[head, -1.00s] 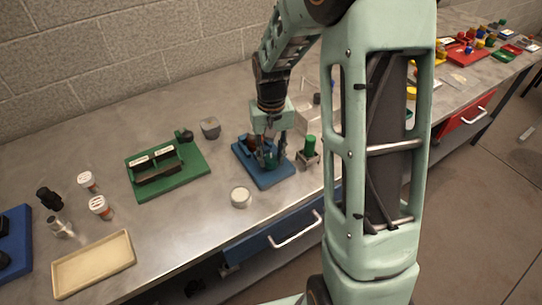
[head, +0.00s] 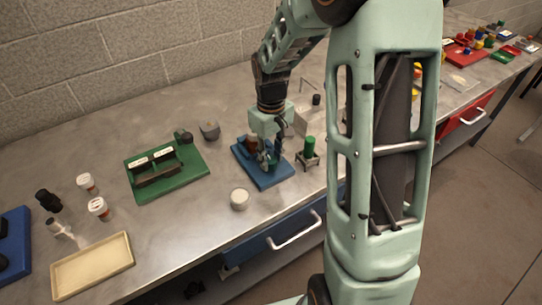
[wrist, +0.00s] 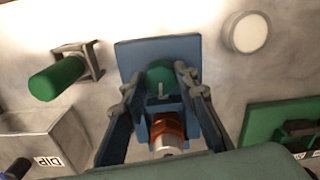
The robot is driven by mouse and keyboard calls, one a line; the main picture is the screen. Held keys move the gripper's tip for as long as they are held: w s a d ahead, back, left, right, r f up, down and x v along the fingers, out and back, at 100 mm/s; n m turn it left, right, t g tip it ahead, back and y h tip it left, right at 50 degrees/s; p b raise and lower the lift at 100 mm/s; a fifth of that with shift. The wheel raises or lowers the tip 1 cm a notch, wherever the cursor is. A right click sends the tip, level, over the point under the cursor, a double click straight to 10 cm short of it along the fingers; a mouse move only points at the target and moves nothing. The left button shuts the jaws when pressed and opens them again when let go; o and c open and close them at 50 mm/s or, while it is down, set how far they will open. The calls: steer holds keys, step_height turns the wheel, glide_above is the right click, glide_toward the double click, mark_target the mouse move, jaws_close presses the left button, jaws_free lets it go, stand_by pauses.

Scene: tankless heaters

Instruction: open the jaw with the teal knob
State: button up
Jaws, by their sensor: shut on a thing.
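The blue vise-like fixture (wrist: 133,54) lies on the bench, and its blue base also shows in the head view (head: 276,180). Its teal knob (wrist: 160,76) is seen from above in the wrist view, with a light mark on top. My gripper (wrist: 158,84) reaches down over the fixture with one finger on each side of the knob, shut on it. In the head view my gripper (head: 268,160) hides most of the knob. An orange-brown and silver cylindrical part (wrist: 167,132) sits in the fixture beside the knob.
A green fixture (head: 190,178) stands to the left. A green cylinder in a metal stand (head: 309,147) is close on the right. A round white-topped container (head: 239,198) is in front. A bin labelled DIP (wrist: 42,140) and a cream tray (head: 92,262) also stand on the bench.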

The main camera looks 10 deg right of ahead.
mark_target(271, 159)
steer(key=o, duration=1.2)
steer(key=shift+c, duration=0.2)
steer(key=shift+r, duration=0.15)
step_height(271, 159, up, 12)
